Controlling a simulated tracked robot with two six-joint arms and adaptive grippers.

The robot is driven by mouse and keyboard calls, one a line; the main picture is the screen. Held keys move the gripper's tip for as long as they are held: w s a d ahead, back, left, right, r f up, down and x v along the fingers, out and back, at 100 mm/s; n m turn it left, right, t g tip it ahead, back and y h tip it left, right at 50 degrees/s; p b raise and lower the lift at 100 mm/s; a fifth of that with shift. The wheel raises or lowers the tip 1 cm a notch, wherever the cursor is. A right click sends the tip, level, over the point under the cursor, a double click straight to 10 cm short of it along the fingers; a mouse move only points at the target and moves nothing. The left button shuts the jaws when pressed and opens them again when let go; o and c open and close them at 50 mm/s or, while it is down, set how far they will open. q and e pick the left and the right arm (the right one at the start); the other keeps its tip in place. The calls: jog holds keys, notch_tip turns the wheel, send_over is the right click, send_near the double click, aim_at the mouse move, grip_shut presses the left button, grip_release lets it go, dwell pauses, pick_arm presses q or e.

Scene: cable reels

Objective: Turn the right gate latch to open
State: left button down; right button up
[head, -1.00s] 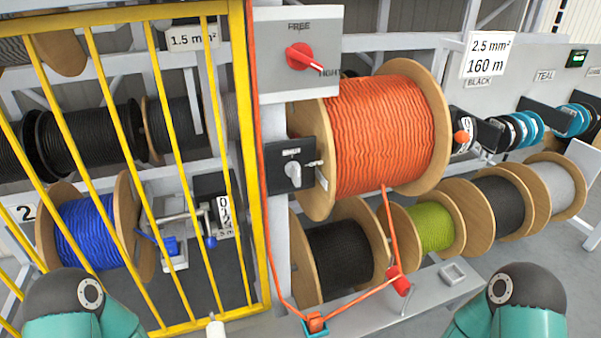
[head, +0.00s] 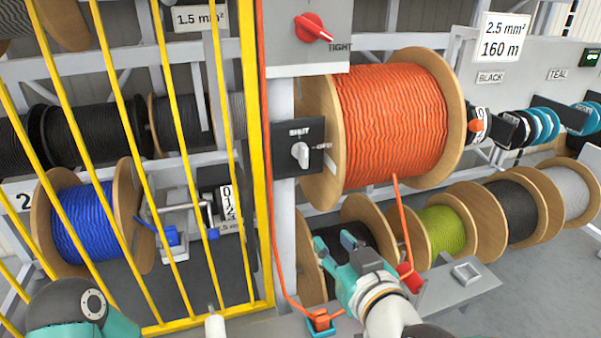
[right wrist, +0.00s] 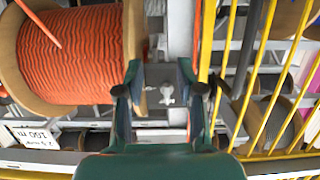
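The gate latch (head: 300,154) is a small pale knob on a black plate on the grey post beside the yellow gate (head: 258,170). Its handle stands upright, in line with the word SHUT above; OPEN is marked to its right. My right gripper (head: 337,241) is below and right of the latch in the head view, fingers apart and empty. In the right wrist view, a pale knob that looks like the latch (right wrist: 167,95) shows between the open fingertips (right wrist: 160,75), beyond them and untouched. My left gripper is out of view; only part of that arm shows.
A large orange cable reel (head: 392,120) stands right of the latch. A red knob (head: 312,27) pointing to TIGHT sits above. Orange cable runs down the post to a small guide (head: 320,320) on the grey ledge. A black reel (head: 352,240) is behind my right gripper.

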aim_at(304, 159)
jog(key=s+r+t+y, duration=0.1)
jog(key=s+r+t, duration=0.25)
jog(key=r, duration=0.65)
jog(key=shift+g, duration=0.35)
jog(key=x, duration=1.5)
jog(key=shift+w+f, duration=0.2)
jog(key=shift+w, duration=0.15)
grip_shut()
jog(key=shift+s+a, duration=0.15)
jog(key=shift+a, duration=0.35)
jog(key=shift+d, duration=0.4)
jog(key=shift+b, duration=0.3)
